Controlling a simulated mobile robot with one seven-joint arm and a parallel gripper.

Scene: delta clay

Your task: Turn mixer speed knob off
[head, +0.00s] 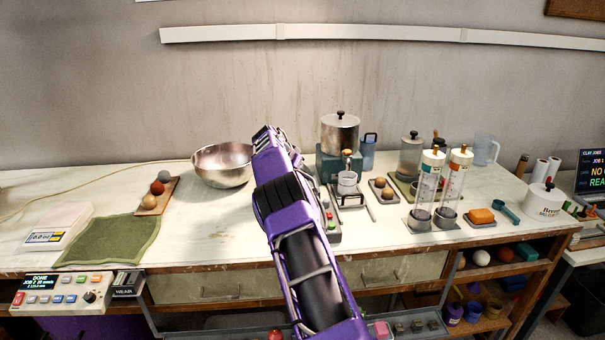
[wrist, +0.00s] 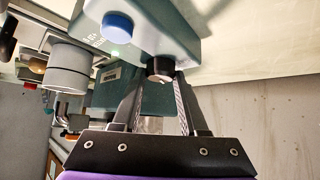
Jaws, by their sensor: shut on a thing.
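In the wrist view a teal-grey mixer body (wrist: 165,30) fills the top, with a round blue knob or cap (wrist: 118,26) and a small lit green light. A short dark knob (wrist: 160,68) sticks out of its lower edge. My gripper (wrist: 159,80) has its two fingertips on either side of this dark knob and is shut on it. The knob's pointer and any speed marks on it cannot be made out. In the head view my purple arm covers the gripper, the knob and most of the mixer.
A steel bowl (head: 222,164) stands just left of my arm. A green cloth (head: 108,240) lies at the left. Bare worktop shows between cloth and arm.

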